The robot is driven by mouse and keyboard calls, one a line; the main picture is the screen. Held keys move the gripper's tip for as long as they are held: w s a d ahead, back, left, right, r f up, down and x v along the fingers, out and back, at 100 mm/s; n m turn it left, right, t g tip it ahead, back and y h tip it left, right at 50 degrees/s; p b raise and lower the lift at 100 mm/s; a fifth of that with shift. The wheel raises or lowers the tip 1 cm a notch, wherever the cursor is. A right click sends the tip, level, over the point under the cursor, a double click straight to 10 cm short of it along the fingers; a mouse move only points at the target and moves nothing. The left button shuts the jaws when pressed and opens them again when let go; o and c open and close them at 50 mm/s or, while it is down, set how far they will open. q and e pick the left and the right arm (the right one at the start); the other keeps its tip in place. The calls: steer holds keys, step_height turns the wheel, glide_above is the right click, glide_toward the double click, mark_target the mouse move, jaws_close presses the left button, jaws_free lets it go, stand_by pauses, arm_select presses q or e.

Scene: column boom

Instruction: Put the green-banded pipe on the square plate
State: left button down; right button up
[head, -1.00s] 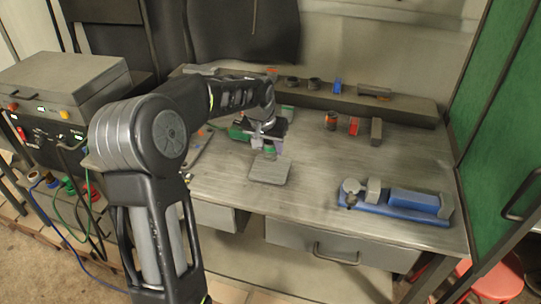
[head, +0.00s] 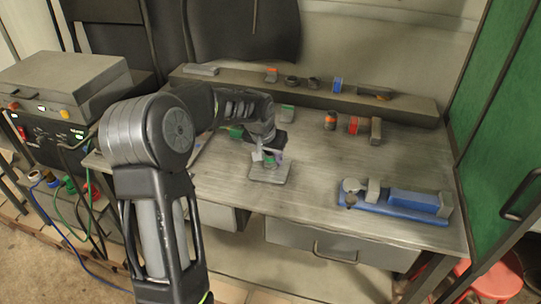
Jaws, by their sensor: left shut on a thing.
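The square plate (head: 268,177) is a flat grey slab on the workbench, left of its middle. My left gripper (head: 268,157) is over the plate, pointing down, and shut on the green-banded pipe (head: 271,161). The pipe is small and mostly hidden by the jaws, with a bit of green showing. It is upright or nearly so, low over the plate; I cannot tell whether its foot touches. My right gripper is not in view.
Rings and small parts line the back ledge (head: 400,108). An orange-banded piece (head: 330,121), a red-banded piece (head: 353,126) and a grey block (head: 376,131) stand in front. A blue vise-like fixture (head: 412,199) lies at right. The bench between is clear.

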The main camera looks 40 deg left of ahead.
arm_select(q)
steer(key=c, duration=0.9)
jaws_free()
steer(key=b+v, duration=0.1)
steer(key=v, duration=1.1)
steer(key=shift+r, duration=0.1)
